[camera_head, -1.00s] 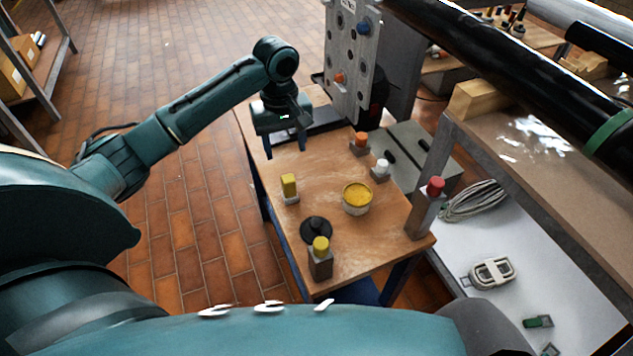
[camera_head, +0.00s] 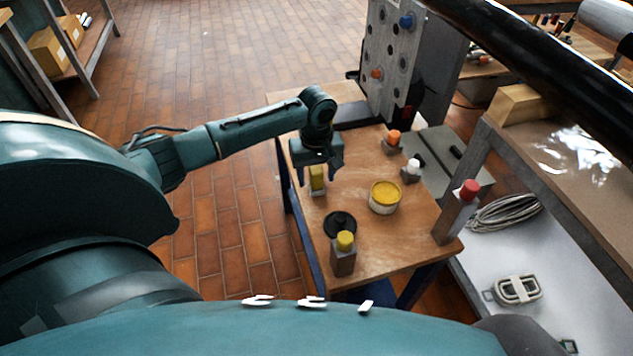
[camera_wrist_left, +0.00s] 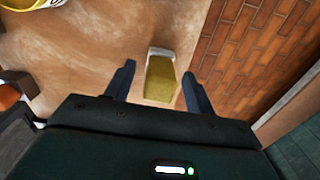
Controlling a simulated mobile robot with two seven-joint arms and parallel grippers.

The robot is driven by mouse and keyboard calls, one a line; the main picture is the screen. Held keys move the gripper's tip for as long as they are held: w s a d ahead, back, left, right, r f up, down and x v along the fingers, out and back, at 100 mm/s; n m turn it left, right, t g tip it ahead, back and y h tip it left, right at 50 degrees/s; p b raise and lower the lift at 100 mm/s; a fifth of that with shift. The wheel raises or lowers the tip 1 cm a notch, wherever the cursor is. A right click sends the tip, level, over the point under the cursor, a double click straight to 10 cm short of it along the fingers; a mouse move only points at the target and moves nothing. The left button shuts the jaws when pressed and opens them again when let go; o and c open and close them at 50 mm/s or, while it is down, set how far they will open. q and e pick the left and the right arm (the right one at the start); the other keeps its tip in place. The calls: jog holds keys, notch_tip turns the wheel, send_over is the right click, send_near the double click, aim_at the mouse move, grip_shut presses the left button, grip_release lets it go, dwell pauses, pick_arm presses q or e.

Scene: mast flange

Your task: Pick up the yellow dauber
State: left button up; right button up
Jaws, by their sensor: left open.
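A yellow dauber (camera_head: 317,181), a yellow block with a pale base, stands near the left edge of the wooden table. My left gripper (camera_head: 316,172) is open with its fingers pointing down over it. In the left wrist view the dauber (camera_wrist_left: 160,78) shows between the two open fingertips (camera_wrist_left: 155,85), with visible gaps beside it, nearer the right finger. The gripper hides part of the dauber in the head view. A second yellow-topped piece (camera_head: 344,241) on a grey-brown block stands nearer the table's front. My right gripper is not in view.
A tub of yellow paint (camera_head: 385,193) and a black disc (camera_head: 340,222) are on the table (camera_head: 395,245). Orange-topped (camera_head: 393,140), white-topped (camera_head: 412,169) and red-topped (camera_head: 468,190) pieces stand to the right. A grey holed plate (camera_head: 390,60) rises behind.

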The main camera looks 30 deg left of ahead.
pick_arm(q)
jog(key=shift+f, duration=0.25)
jog(key=shift+c, duration=0.5)
jog(key=c, duration=1)
jog(key=shift+o, duration=0.2)
jog(key=shift+r, duration=0.1)
notch_tip(320, 180, up, 10)
jog(key=shift+p, duration=0.85)
